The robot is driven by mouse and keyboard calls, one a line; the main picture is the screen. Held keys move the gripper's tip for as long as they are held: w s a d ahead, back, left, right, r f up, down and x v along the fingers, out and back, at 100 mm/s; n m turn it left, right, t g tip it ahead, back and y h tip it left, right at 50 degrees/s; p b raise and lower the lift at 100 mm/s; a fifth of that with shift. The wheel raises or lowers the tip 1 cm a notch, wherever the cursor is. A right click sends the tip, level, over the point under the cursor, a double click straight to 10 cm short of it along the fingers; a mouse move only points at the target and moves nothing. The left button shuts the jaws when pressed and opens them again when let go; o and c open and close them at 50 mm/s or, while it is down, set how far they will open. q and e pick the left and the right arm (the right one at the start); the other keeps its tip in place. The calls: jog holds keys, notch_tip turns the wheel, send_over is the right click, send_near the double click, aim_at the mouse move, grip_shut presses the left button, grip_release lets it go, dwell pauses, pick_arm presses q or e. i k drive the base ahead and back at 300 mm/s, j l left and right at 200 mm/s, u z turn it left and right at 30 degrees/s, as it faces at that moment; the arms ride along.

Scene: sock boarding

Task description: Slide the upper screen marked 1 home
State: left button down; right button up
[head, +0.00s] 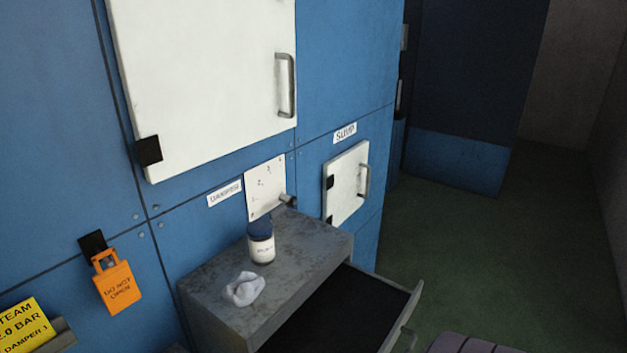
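I do not see any screen marked 1 in the head view. A large white door (205,75) with a metal handle (285,85) on its right side sits shut in the blue machine wall (345,60). What is behind it is hidden. Neither of my grippers is in view.
A grey cabinet (215,293) with an open, dark drawer (345,310) juts out below, bearing a jar (261,247) and white cloth (244,289). Also seen: damper plate (264,186), shut sump door (345,185), orange tag (117,287), yellow sign (28,325). Green floor (470,250) is clear at right.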

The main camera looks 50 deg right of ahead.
aim_at(355, 308)
jog(key=z, duration=2.15)
